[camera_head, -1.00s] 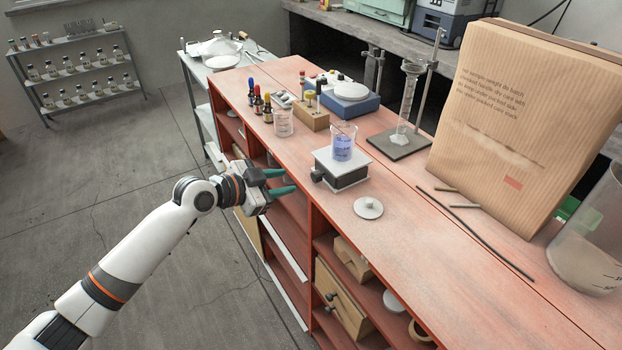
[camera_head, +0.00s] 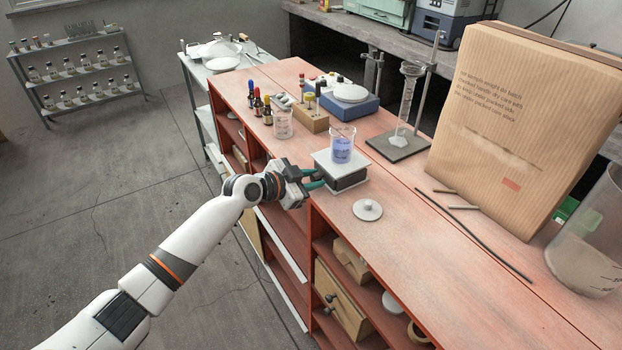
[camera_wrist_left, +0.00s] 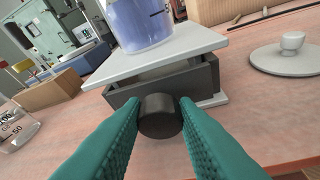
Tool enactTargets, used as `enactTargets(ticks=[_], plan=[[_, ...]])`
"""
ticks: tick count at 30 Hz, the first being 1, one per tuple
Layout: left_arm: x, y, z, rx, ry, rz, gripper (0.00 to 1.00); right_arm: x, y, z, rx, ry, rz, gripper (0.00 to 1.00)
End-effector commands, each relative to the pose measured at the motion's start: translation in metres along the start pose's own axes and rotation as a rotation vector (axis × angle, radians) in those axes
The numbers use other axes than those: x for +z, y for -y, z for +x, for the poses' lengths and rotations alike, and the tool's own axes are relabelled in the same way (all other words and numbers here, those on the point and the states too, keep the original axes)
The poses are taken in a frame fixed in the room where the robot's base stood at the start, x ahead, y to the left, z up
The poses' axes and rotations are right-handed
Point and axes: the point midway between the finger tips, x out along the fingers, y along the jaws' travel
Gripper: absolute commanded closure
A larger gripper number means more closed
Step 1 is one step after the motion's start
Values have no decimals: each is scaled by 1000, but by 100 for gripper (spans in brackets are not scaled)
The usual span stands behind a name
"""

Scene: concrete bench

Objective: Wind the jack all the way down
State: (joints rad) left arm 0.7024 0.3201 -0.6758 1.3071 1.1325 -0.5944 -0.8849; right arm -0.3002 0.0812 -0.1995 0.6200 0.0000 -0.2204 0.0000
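The jack has a white top plate (camera_head: 340,160), a dark body and a white base, and stands on the red bench top. Its top plate is raised above the body. A beaker of blue liquid (camera_head: 342,146) stands on the plate. The jack's dark round knob (camera_wrist_left: 159,116) faces me in the left wrist view. My left gripper (camera_head: 315,179) has its teal fingertips apart, one on each side of the knob. I cannot tell whether they touch it. In the head view the gripper hides the knob. My right gripper is not in view.
A white lidded disc (camera_head: 367,210) lies on the bench right of the jack. A small beaker (camera_head: 283,124) and a wooden block (camera_head: 311,120) stand behind it to the left. A large paper bag (camera_head: 520,130) and dark rods (camera_head: 470,232) are at the right.

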Motion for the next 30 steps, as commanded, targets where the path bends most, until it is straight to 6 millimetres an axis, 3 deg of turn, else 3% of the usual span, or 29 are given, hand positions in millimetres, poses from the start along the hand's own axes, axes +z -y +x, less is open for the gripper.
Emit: enactTargets(ticks=[1,3,4,14,30], plan=[[0,0,0,1,0,0,84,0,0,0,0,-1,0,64],[0,0,0,1,0,0,95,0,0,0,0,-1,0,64],[0,0,0,1,0,0,96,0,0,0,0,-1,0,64],[-3,0,1,-23,1,-60,96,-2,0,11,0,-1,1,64],[-3,-3,1,-169,1,-411,96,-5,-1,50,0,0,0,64]])
